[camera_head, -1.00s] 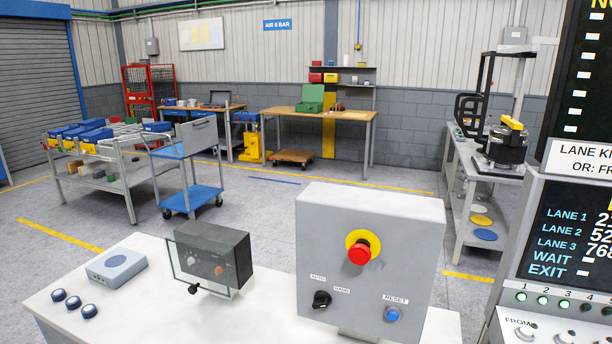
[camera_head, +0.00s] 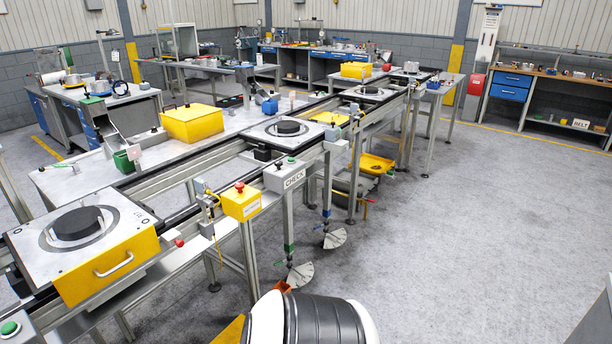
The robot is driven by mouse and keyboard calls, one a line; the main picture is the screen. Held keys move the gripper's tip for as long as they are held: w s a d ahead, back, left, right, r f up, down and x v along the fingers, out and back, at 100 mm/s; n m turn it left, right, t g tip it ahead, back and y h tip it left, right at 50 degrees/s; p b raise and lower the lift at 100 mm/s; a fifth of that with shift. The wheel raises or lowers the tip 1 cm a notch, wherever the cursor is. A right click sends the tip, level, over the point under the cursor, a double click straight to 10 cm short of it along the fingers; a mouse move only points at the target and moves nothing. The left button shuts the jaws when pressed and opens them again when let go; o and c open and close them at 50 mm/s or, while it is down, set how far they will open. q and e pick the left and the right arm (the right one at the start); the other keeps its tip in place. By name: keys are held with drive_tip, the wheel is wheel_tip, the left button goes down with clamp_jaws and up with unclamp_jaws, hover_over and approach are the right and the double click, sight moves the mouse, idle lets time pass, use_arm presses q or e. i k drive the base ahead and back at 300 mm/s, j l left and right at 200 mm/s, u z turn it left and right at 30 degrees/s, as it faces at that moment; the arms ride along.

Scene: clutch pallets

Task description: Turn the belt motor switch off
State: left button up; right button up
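I cannot pick out a switch clearly marked as the belt motor switch. A conveyor line (camera_head: 215,178) runs from the lower left to the back right and carries pallets. On its front side is a yellow box (camera_head: 241,205) with a red mushroom button on top. A green push button (camera_head: 10,328) shows at the lower left edge. A small sign that seems to read BELT (camera_head: 581,124) stands on the right bench's lower shelf. Neither gripper is in view.
The nearest pallet (camera_head: 120,255) has a yellow front with a handle and a dark disc on top. A yellow bin (camera_head: 375,164) sits under the line. A workbench (camera_head: 545,72) with blue drawers stands at the back right. The floor (camera_head: 470,225) on the right is clear.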

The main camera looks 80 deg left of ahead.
sight(239, 186)
drive_tip(key=u, duration=3.2)
drive_tip(key=i, duration=0.1)
drive_tip(key=l+z, duration=0.05)
